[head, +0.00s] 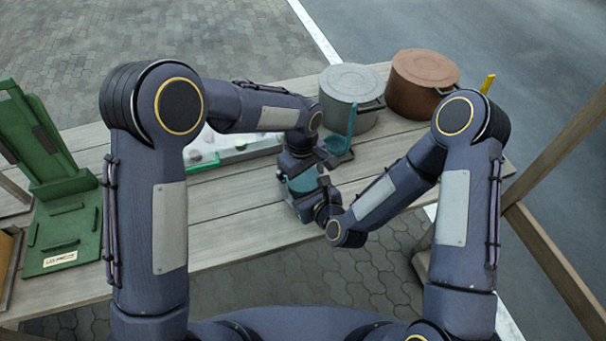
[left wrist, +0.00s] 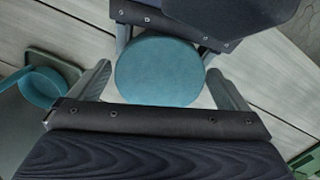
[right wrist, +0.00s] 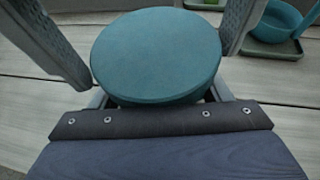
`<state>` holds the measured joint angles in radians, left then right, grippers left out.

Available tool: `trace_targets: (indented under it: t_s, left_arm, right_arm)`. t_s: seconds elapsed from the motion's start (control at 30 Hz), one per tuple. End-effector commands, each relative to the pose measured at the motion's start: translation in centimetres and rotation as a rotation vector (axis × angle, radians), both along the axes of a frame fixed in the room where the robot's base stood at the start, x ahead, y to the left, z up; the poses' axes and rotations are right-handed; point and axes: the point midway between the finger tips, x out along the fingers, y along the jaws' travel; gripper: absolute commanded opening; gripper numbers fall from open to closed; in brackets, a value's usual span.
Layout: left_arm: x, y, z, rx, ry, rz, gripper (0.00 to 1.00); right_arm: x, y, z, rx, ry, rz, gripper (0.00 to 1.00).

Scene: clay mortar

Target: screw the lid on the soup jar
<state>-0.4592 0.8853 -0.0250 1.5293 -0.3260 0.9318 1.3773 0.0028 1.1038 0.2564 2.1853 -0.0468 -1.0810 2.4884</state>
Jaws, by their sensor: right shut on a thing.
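A round teal lid (left wrist: 160,70) shows from above in the left wrist view and fills the middle of the right wrist view (right wrist: 158,55). It lies flat over the soup jar, whose body is hidden beneath it there. In the head view, teal surface of jar or lid (head: 303,181) shows between my grippers. My right gripper (head: 320,203) is shut on the jar below the lid. My left gripper (head: 298,165) is open, its fingers on either side of the lid with gaps. I cannot tell whether the lid is threaded on.
A teal ladle (head: 337,143) rests on a small dark tray behind the grippers. A grey pot (head: 350,88) and a brown pot (head: 420,80) stand at the back right. A green stand (head: 62,215) is at the left. Bare planks (head: 235,210) lie left of the jar.

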Motion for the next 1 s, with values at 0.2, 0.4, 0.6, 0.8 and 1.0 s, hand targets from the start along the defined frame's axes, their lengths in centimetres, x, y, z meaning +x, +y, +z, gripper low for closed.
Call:
trace_targets:
  t_s: [0.2,0.4,0.6,0.8,1.0]
  left_arm:
    - [0.02,0.0,0.03,0.0,0.0,0.0,0.7]
    - [0.02,0.0,0.05,-0.001,-0.001,-0.01,0.52]
    - [0.02,-0.01,0.04,-0.01,-0.006,-0.242,0.52]
    - [0.03,0.01,0.04,-0.011,-0.008,-0.3,0.52]
    - [0.04,0.01,0.05,-0.011,-0.008,-0.298,0.89]
  right_arm:
    - [-0.02,-0.01,-0.05,0.0,0.001,0.0,0.07]
    - [-0.02,-0.01,-0.05,0.0,0.001,0.0,0.07]
    - [-0.02,-0.02,-0.05,-0.001,0.002,0.0,0.07]
    - [-0.02,-0.01,-0.05,-0.001,0.002,0.0,0.07]
    - [-0.03,-0.03,-0.05,-0.001,0.002,0.0,0.07]
